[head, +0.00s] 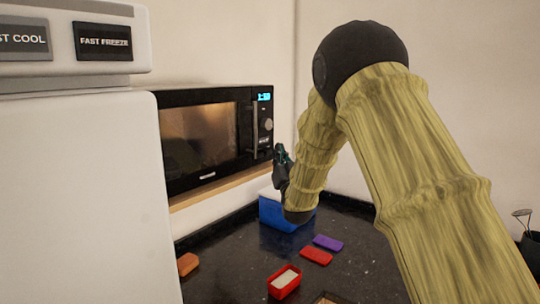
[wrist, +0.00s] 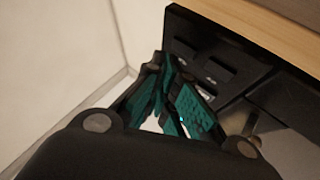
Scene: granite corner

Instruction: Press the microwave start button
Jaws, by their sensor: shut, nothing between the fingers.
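The black microwave (head: 205,135) stands on a wooden shelf, with a lit blue display (head: 264,97) and a round knob (head: 268,124) on its right-hand panel. Its door looks closed, with a brownish window. In the wrist view the control panel (wrist: 190,28) shows several dark buttons (wrist: 220,68); their labels are too blurred to read, so I cannot tell which is start. My gripper (head: 280,152) is shut and empty at the panel's lower right. In the wrist view its teal-padded fingers (wrist: 172,68) are close to the buttons; I cannot tell whether they touch.
The wooden shelf (head: 215,188) runs below the microwave. A white fridge (head: 85,190) blocks the left. On the dark counter (head: 225,262) are a blue container (head: 275,212), a red tub (head: 284,282), and red (head: 316,256) and purple (head: 328,242) lids. A wall stands behind.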

